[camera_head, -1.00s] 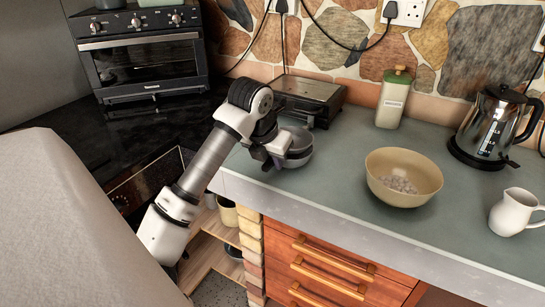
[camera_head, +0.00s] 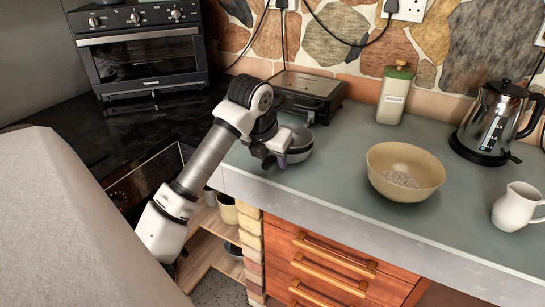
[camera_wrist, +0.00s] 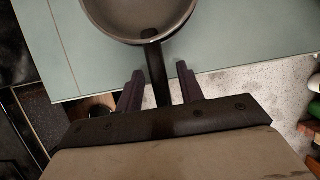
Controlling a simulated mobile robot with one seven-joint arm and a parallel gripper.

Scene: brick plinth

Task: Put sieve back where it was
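The sieve (camera_head: 299,143) is a round grey metal vessel with a dark handle. It is at the counter's front left edge in the head view; whether it rests fully on the counter is hard to tell. In the wrist view the sieve (camera_wrist: 140,14) is at the top, and its handle runs down between my fingers. My gripper (camera_wrist: 158,74) is open around the handle, with a gap on both sides. In the head view my gripper (camera_head: 270,157) is at the sieve's left front side and partly hides it.
A beige bowl (camera_head: 405,157) with small pale pieces stands on the grey-green counter (camera_head: 345,165). A black grill (camera_head: 308,88) is behind the sieve. A green-lidded canister (camera_head: 394,95), a kettle (camera_head: 490,122) and a white jug (camera_head: 515,207) stand further right. The counter between sieve and bowl is clear.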

